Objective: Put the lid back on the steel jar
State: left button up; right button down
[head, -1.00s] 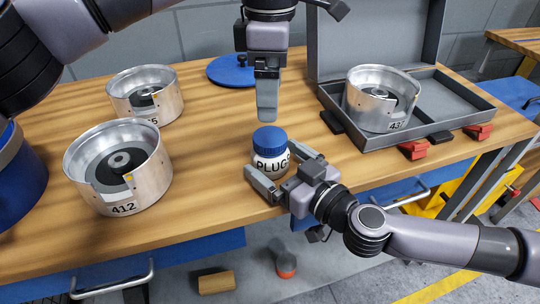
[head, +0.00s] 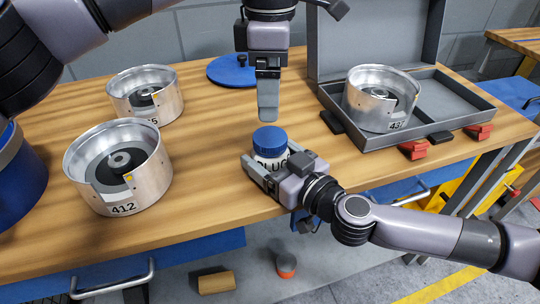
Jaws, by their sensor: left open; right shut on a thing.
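A small white jar (head: 262,155) with dark "PLUG" lettering stands upright near the front edge of the wooden table, its blue lid (head: 270,137) on top. My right gripper (head: 268,162) is shut around its body from the front right and hides its lower part. My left gripper (head: 267,115) points down just above and behind the blue lid, open and apart from it. A flat blue disc with a black knob (head: 232,71) lies at the back of the table. Open-topped steel cylinders with hubs inside stand on the left, numbered 412 (head: 150,172) and one behind it (head: 172,100).
Another steel cylinder (head: 372,98) sits in an open grey case (head: 455,125) with red latches at the right. A blue drum (head: 18,185) is at the left edge. The table middle (head: 215,150) is clear. A brown cylinder (head: 216,283) lies on the floor.

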pick_arm(q)
jog(key=n, duration=0.4)
jog(key=shift+n, duration=0.4)
jog(key=n, duration=0.4)
jog(key=shift+n, duration=0.3)
jog(key=n, duration=0.4)
jog(key=shift+n, duration=0.3)
jog(key=n, duration=0.4)
jog(key=shift+n, duration=0.3)
jog(key=n, duration=0.4)
jog(key=shift+n, duration=0.3)
jog(key=n, duration=0.4)
jog(key=shift+n, duration=0.3)
jog(key=n, duration=0.8)
